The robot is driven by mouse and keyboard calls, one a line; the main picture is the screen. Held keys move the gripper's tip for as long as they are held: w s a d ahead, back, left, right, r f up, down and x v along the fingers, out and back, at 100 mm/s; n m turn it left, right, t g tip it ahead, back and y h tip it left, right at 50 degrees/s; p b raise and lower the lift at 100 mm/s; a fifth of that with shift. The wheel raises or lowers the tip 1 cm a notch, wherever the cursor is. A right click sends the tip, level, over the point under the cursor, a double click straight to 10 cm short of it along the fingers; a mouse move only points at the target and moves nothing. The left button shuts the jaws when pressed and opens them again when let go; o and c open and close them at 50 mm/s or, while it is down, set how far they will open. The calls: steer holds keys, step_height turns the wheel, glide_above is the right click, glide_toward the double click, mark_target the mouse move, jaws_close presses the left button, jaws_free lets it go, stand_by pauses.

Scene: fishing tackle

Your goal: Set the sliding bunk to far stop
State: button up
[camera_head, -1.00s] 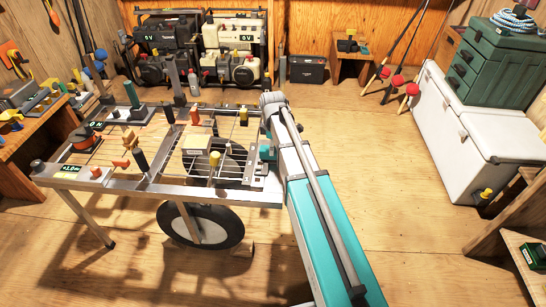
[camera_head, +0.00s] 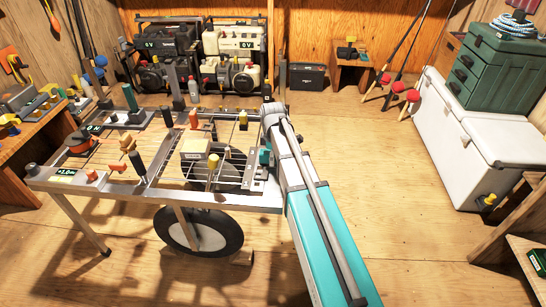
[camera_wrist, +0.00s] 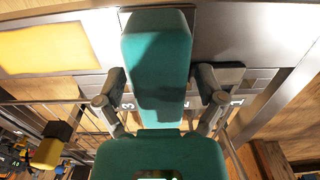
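My gripper (camera_wrist: 161,88) is at the near right end of the trailer frame (camera_head: 205,192). In the wrist view its two grey fingers stand on either side of a teal padded block (camera_wrist: 158,50), which looks like the sliding bunk. The block lies over a metal rail (camera_wrist: 225,25) with number marks, 3, 2 and 1, beside it. The fingers look very close to the block's sides; I cannot tell if they press on it. In the head view my arm largely hides this spot, and only a bit of teal (camera_head: 264,157) shows there.
A wheel (camera_head: 200,232) is below. A white cooler (camera_head: 455,140) stands at the right. The floor between is clear.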

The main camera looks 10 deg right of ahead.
jaws_close()
steer(key=w+d, duration=0.1)
steer(key=w, duration=0.4)
steer(key=w+d, duration=0.2)
steer(key=w, duration=0.4)
steer(key=w+d, duration=0.2)
steer(key=w, duration=0.3)
steer(key=shift+w+d, duration=0.15)
steer(key=shift+d, duration=0.05)
steer(key=shift+w, duration=0.1)
steer(key=shift+o, duration=1)
jaws_free()
steer(key=shift+s, duration=0.2)
